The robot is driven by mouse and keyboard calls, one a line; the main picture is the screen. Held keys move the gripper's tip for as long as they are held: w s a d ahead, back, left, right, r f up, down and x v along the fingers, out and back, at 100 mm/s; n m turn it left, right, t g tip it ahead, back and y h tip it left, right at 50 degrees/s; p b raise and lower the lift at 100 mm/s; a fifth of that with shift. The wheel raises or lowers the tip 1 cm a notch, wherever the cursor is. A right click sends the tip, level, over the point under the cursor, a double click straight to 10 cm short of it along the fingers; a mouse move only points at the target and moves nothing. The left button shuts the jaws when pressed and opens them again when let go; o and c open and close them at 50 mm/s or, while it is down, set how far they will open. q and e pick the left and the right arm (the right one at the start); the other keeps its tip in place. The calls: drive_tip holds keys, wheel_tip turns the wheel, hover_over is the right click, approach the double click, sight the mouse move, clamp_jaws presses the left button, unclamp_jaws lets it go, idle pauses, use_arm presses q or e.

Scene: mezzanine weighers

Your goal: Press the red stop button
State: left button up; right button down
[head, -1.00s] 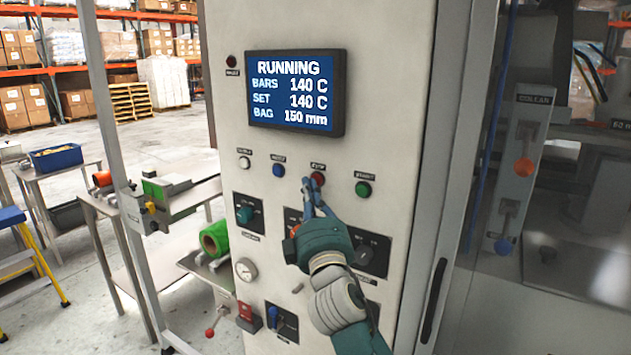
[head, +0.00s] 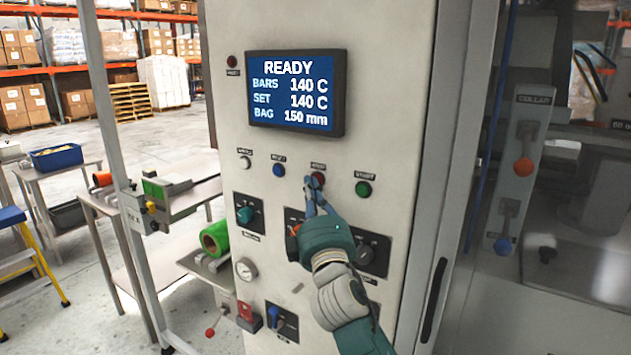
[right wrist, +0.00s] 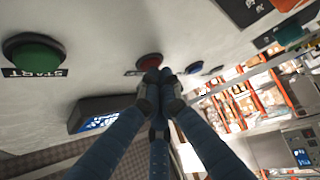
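The red stop button (head: 318,179) sits on the pale control panel, between the blue button and the green start button (head: 363,189). My right gripper (head: 312,190) is at the red button, its fingertips at the button's lower left edge. In the right wrist view the fingers are closed together, with the tips (right wrist: 158,76) just below the red button (right wrist: 149,61); I cannot tell whether they touch it. Nothing is held between them. The screen (head: 295,93) reads READY, BARS 140 C, SET 140 C, BAG 150 mm. My left gripper is not in view.
A blue button (head: 279,170) and a white button (head: 245,163) are left of the red one. A metal frame post (head: 113,130) stands to the left.

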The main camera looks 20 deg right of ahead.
drive_tip(key=shift+a, duration=0.1)
idle(0.3)
drive_tip(key=shift+s+a, duration=0.5)
drive_tip(key=shift+a, duration=0.15)
drive_tip(key=shift+s+a, duration=1.55)
drive_tip(key=shift+a, duration=0.3)
